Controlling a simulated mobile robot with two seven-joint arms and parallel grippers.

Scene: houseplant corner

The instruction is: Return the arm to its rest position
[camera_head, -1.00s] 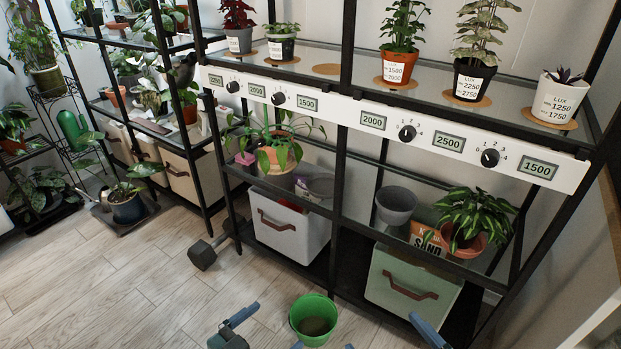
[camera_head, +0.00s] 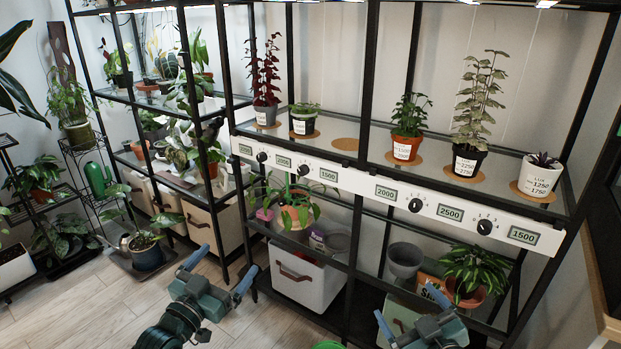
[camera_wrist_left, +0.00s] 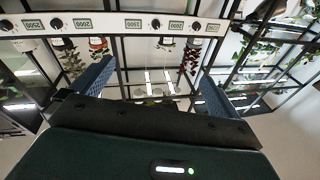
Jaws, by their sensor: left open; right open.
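My left gripper (camera_head: 221,273) is in the lower left of the head view, in front of the shelf rack and above the wooden floor. Its two blue fingers are spread with nothing between them. In the left wrist view the spread fingers of the left gripper (camera_wrist_left: 155,88) also hold nothing, with the shelf appearing upside down beyond. My right gripper (camera_head: 411,311) is at the bottom right of the head view, in front of the lower shelf. Its fingers are apart and empty.
The rack's label strip (camera_head: 400,198) runs above both grippers. A white bin (camera_head: 308,281) stands between them on the lower shelf. A green bucket (camera_head: 327,345) barely shows at the bottom edge. Potted plants fill the shelves. The floor (camera_head: 110,305) at left is clear.

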